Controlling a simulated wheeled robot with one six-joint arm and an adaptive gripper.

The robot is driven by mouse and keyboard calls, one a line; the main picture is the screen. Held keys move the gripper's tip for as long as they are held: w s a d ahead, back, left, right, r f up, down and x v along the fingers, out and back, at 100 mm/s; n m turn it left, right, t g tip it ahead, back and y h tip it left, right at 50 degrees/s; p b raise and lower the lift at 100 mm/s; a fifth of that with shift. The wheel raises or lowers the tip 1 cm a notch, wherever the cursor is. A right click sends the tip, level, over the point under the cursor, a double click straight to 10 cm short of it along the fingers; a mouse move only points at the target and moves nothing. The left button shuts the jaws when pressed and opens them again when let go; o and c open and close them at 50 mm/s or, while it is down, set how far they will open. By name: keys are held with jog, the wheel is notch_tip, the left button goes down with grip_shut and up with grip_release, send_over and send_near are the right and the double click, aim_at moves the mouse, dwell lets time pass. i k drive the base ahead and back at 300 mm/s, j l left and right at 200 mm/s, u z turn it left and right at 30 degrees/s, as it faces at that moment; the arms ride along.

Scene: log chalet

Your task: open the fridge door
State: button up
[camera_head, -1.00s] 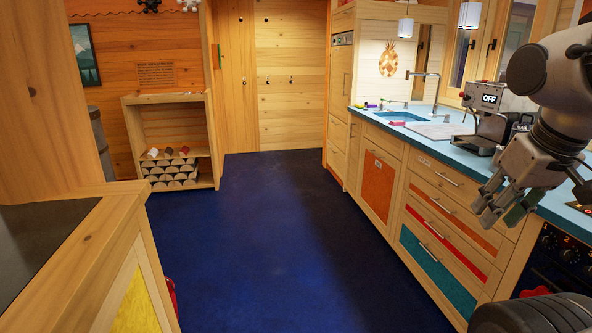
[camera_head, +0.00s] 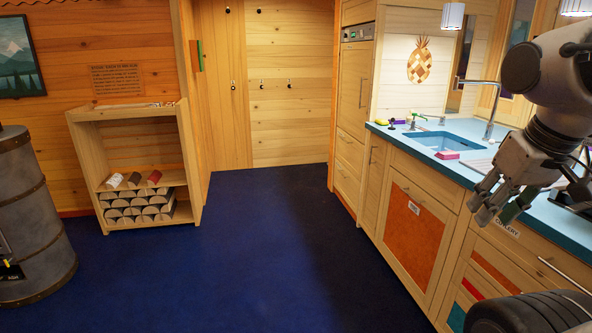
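A tall wooden cabinet front (camera_head: 353,92) with a vertical bar handle (camera_head: 363,92) stands at the back right, past the end of the counter. It is shut and has a dark panel (camera_head: 357,33) above it. It looks like the fridge door, but no label confirms this. My gripper (camera_head: 499,206) is at the right, in front of the counter edge and well short of that cabinet. Its fingers hang down, look apart and hold nothing.
The blue-topped counter (camera_head: 540,213) with a sink (camera_head: 447,142) runs along the right, close to my arm. A shelf with logs (camera_head: 187,150) and a grey metal barrel (camera_head: 30,215) stand at the left. The dark blue floor (camera_head: 255,250) between is clear.

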aim_at(356, 62)
jog(key=i, duration=2.3)
jog(key=i+z, duration=0.1)
jog(key=i, duration=0.5)
jog(key=i+j, duration=0.1)
jog(key=i, duration=0.55)
jog(key=i+j+z, duration=0.15)
jog(key=i, duration=0.45)
jog(key=i+z, duration=0.15)
